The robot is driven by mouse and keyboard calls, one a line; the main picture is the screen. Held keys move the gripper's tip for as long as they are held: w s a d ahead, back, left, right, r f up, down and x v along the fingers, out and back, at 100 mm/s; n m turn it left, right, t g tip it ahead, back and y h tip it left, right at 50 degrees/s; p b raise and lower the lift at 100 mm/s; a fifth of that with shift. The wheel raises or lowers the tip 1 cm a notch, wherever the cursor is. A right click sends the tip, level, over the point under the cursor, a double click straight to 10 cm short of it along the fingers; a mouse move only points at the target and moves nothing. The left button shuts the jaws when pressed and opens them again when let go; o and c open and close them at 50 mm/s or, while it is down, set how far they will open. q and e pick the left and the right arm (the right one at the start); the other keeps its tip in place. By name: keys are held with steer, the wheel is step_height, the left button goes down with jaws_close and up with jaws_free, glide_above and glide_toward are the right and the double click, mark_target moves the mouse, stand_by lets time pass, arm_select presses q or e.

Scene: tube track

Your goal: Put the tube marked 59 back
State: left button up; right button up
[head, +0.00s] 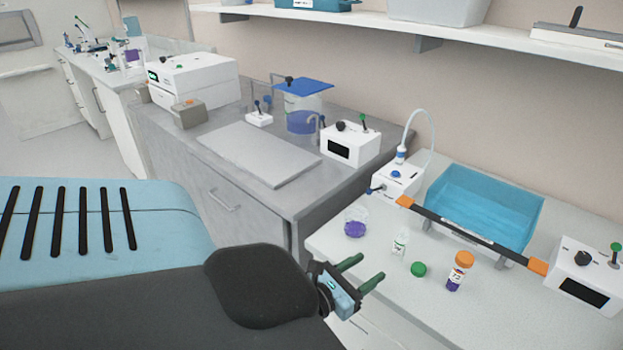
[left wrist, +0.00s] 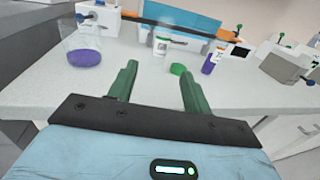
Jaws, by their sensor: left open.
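A small clear-white tube (head: 401,243) stands upright on the white bench, its top apparently open; it also shows in the left wrist view (left wrist: 161,45). A green cap (head: 418,269) lies beside it. A tube with an orange cap and purple contents (head: 457,272) stands upright to the right; it shows at right in the left wrist view (left wrist: 211,60). I cannot read either marking for certain. My left gripper (head: 360,273) is open and empty, near the bench's front edge, short of the tubes. Its green fingers also show in the left wrist view (left wrist: 158,74). My right gripper is not in view.
A glass with purple liquid (head: 355,223) stands left of the tubes. A blue basin (head: 490,200) is behind them, with a dark orange-ended bar (head: 470,237) in front. White devices (head: 400,181) and (head: 585,282) stand at either side. The front of the bench is clear.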

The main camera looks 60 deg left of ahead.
arm_select(q)
steer(key=s+d+f+n+g, duration=0.2)
steer(key=s+f+n+g, duration=0.1)
steer(key=s+f+n, duration=0.4)
steer(key=s+d+f+n+g, duration=0.25)
steer(key=s+f+n, duration=0.3)
steer(key=n, duration=0.35)
steer(key=s+d+f+n+g+h, duration=0.1)
steer(key=s+d+f+n, duration=0.3)
steer(key=s+n, duration=0.5)
steer(key=s+d+f+n+g+h, duration=0.1)
steer(key=s+d+f+n+g, duration=0.3)
steer(key=s+n, duration=0.5)
steer(key=shift+d+f+h, duration=0.3)
steer(key=shift+d+f, duration=0.2)
steer(key=shift+d, duration=0.65)
